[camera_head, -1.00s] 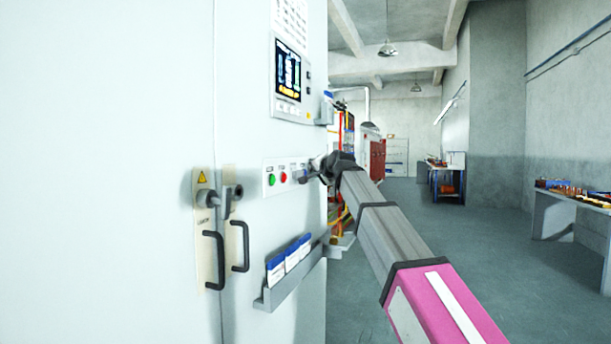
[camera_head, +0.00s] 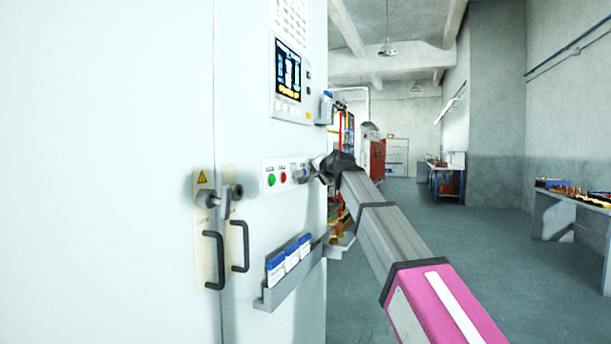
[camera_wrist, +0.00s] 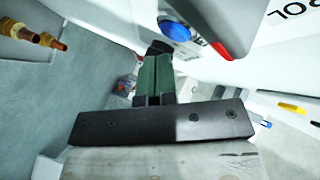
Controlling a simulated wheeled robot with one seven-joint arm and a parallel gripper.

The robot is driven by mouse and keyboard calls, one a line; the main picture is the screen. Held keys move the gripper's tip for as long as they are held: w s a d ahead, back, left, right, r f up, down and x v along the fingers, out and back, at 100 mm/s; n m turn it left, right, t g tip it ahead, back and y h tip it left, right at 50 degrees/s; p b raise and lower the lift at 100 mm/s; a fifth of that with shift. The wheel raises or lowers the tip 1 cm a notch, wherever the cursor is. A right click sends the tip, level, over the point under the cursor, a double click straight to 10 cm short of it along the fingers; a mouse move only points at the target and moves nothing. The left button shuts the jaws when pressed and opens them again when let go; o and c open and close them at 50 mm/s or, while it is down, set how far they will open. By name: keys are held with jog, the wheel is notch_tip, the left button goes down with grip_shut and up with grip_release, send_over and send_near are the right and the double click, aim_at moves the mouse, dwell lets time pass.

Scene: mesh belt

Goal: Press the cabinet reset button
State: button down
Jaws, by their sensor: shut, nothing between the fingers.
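A blue round button (camera_wrist: 175,29) sits in a pale housing near the top of the wrist view. My gripper (camera_wrist: 160,48) is shut and empty, its green fingers side by side. The dark fingertips are just below and left of the blue button in that view; I cannot tell whether they touch it. In the head view, my gripper (camera_head: 302,174) is at the right end of the button panel (camera_head: 265,187) on the white cabinet (camera_head: 270,130). The button labels are too small to read.
A display (camera_head: 288,72) is above the button panel. Black door handles (camera_head: 213,260) stick out on the left, and a document rack (camera_head: 290,282) projects below. Open floor (camera_head: 440,230) lies to the right of the cabinet.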

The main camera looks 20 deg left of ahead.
jog(key=shift+a, duration=0.4)
jog(key=shift+w+a, duration=0.1)
jog(key=shift+a, duration=0.35)
dwell(0.7)
dwell(0.4)
jog(key=shift+d, duration=0.9)
jog(key=shift+s+d, duration=0.15)
jog(key=shift+d, duration=1.1)
jog(key=shift+s+d, duration=0.15)
jog(key=shift+d, duration=1.05)
